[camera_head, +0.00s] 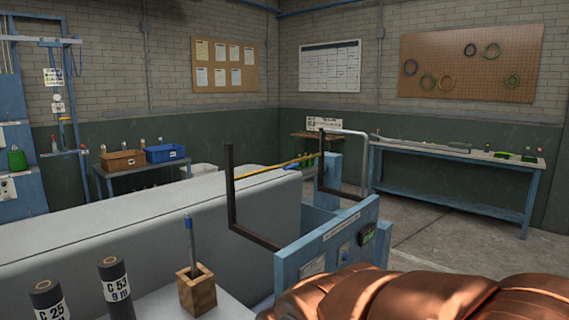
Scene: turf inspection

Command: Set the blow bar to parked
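No part is clearly marked as the blow bar, and I cannot tell its setting. A thin yellow bar (280,167) runs slantwise behind a dark upright L-shaped bracket (231,190). A second dark bracket (321,165) stands farther back to the right. Both brackets are at a blue machine frame (330,247), whose front panel carries a label, small plates and a dark control box (368,233). Large copper-coloured rounded shapes fill the lower right and hide the panel's lower part. My gripper's fingers do not show.
A long grey body (150,220) fills the left foreground. Dark labelled rolls (117,290) and a wooden block with a blue-topped stick (195,290) stand near. A blue bench (455,158) lines the right wall. Crates (165,153) sit on a left table. Floor shows between machine and bench.

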